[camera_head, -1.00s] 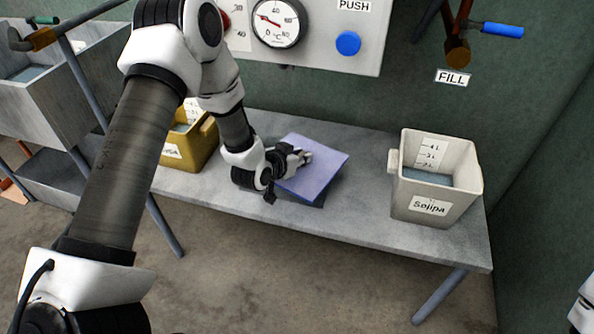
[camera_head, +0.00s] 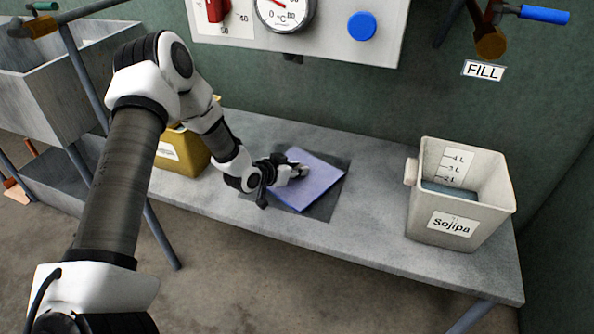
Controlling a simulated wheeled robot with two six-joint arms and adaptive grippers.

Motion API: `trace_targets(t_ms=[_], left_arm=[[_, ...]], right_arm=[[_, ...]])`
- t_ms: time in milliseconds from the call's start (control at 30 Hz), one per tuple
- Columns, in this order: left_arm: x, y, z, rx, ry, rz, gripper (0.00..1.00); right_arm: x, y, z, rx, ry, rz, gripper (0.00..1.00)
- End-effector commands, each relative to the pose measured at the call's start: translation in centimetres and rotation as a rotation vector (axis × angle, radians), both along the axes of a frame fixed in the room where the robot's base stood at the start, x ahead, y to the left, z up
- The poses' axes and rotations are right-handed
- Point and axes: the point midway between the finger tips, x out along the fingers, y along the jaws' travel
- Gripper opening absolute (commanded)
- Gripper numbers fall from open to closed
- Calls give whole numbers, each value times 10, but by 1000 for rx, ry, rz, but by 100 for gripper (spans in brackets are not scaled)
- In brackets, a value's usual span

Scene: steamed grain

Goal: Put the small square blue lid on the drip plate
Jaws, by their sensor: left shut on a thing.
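The small square blue lid (camera_head: 313,185) is over the dark square drip plate (camera_head: 322,211) on the grey table. The lid looks flat and low, with the plate's dark edges showing around it. I cannot tell whether it rests fully on the plate. My left gripper (camera_head: 298,171) is shut on the lid at its upper left part, and its fingers hide a bit of it. My right gripper is not in view.
A white Sojipa container (camera_head: 455,195) with liquid stands on the table (camera_head: 375,225) to the right. A yellow container (camera_head: 185,150) stands left, partly behind my left arm. A gauge panel (camera_head: 335,35) hangs above. Table between plate and white container is clear.

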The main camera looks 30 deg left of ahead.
Motion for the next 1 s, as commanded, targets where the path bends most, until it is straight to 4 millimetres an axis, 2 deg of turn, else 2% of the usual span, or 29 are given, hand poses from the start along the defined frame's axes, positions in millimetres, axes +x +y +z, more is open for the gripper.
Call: trace_targets(t_ms=[167,200,267,533,667,767,1000], left_arm=[[0,0,-2,0,-1,0,0],[0,0,-3,-1,0,0,26],[0,0,-2,-1,0,0,47],[0,0,-2,-1,0,0,48],[-4,1,5,-3,0,3,48],[-19,4,15,-6,1,5,48],[-74,12,50,-9,-1,6,48]], right_arm=[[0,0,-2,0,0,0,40],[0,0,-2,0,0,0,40],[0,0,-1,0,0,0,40],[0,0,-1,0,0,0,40],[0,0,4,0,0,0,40],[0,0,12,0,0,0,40],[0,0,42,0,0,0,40]])
